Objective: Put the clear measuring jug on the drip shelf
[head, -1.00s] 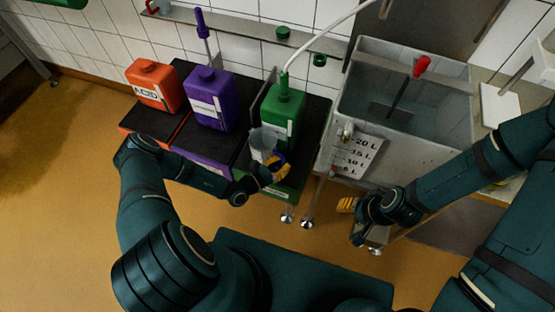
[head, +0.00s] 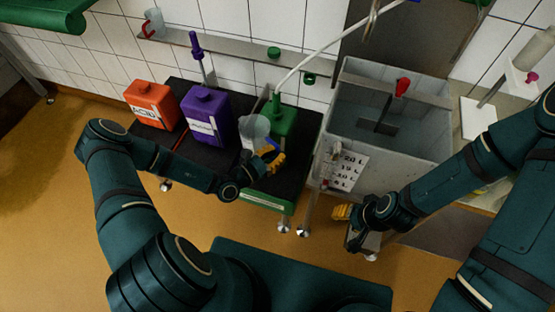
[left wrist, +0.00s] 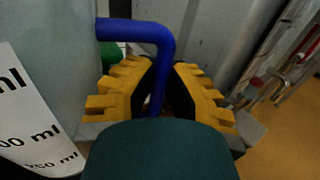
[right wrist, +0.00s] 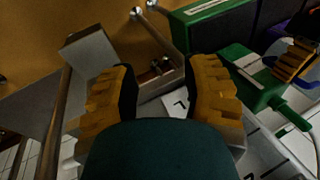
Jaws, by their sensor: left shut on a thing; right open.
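The clear measuring jug (head: 254,128) has a blue handle, which shows in the left wrist view (left wrist: 152,34) beside its white ml scale (left wrist: 28,115). My left gripper (head: 273,160) is shut on that handle, its yellow fingers closed around it in the left wrist view (left wrist: 166,88). The jug is held in front of the green canister, partly hiding it. The drip shelf (head: 235,53) is the narrow metal ledge along the tiled wall behind the canisters. My right gripper (head: 343,212) is open and empty, low in front of the tank; its fingers stand apart in the right wrist view (right wrist: 163,95).
A red-handled jug (head: 154,22) stands at the shelf's left end. Green caps (head: 273,52) (head: 309,78) lie farther right. Orange (head: 152,105), purple (head: 206,118) and green canisters (head: 284,118) stand below the shelf. A white hose arches over from the green one. A water tank (head: 350,125) stands right.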

